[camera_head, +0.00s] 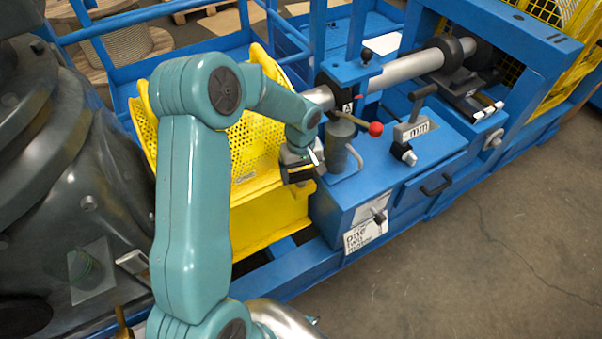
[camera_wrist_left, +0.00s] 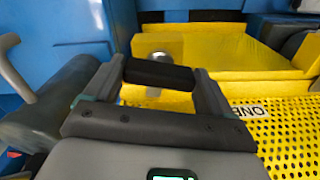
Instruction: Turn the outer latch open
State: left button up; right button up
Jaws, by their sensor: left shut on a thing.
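My left gripper (camera_head: 300,168) is at the front right edge of the yellow perforated guard (camera_head: 262,188), beside the blue housing. In the left wrist view its two fingers are shut on a short black grip (camera_wrist_left: 158,73), which lies crosswise between them. The grip appears to be the handle of the outer latch. Behind it is a yellow block with a round bolt head (camera_wrist_left: 160,57). In the head view the gripper and wrist hide most of the latch, so its exact turn angle is not clear. My right gripper does not show.
A grey can with a handle (camera_head: 340,145) stands on the blue housing (camera_head: 420,172), close right of the gripper. A red-knobbed lever (camera_head: 375,129) is just beyond. A grey shaft (camera_head: 408,67) runs behind. The floor (camera_head: 480,250) at the front right is clear.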

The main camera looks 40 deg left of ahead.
aim_at(301, 172)
pick_arm(q)
jog(key=m+b, duration=0.1)
jog(key=m, duration=0.2)
jog(key=shift+f+m, duration=0.1)
jog(key=shift+m, duration=0.3)
jog(key=m+b, duration=0.1)
jog(key=m, duration=0.2)
jog(key=shift+m, duration=0.3)
jog(key=m, duration=0.3)
jog(key=shift+m, duration=2.5)
jog(key=o, duration=0.9)
notch_tip(301, 172, up, 16)
jog(key=shift+r, duration=0.25)
